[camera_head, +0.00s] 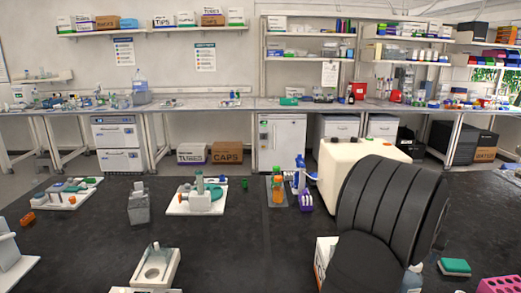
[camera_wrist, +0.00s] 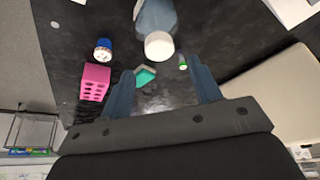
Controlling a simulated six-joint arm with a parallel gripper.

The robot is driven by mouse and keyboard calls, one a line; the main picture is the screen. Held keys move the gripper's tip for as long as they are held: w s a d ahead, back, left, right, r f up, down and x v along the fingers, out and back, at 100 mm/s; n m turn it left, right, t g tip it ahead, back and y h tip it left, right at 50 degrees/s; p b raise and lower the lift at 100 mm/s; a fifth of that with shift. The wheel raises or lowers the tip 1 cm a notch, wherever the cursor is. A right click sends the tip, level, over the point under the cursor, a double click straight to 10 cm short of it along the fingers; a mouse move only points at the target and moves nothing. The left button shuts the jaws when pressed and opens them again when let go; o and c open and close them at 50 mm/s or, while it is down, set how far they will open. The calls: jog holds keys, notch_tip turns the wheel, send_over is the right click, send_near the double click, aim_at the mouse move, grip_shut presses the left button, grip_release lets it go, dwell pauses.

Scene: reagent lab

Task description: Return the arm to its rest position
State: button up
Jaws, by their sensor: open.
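My gripper (camera_wrist: 161,68) shows in the wrist view with its two blue-grey fingers spread apart and nothing between them. It hangs over the dark bench top. In the head view a dark, ribbed part of my arm fills the lower right, and the gripper itself cannot be made out there.
Near the fingers in the wrist view are a white-capped bottle (camera_wrist: 158,45), a pink rack (camera_wrist: 95,82), a green block (camera_wrist: 146,75) and a blue-capped container (camera_wrist: 103,48). A cream box-shaped body (camera_head: 350,165) stands behind my arm. Open bench (camera_head: 225,250) lies left of my arm.

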jog(key=v, duration=0.6)
jog(key=x, duration=1.2)
jog(key=shift+f, duration=0.25)
jog(key=shift+w+d+r, duration=0.1)
jog(key=shift+w+d, duration=0.05)
notch_tip(320, 180, up, 4)
jog(key=shift+f, duration=0.1)
jog(key=s+d+r, duration=0.3)
jog(key=s+r, duration=0.4)
jog(key=s, duration=0.5)
jog(key=w, duration=1.6)
jog(key=w+a+f, duration=0.5)
jog(key=w+f, duration=0.5)
jog(key=f, duration=0.1)
jog(key=shift+f+n, duration=0.25)
jog(key=shift+n, duration=0.05)
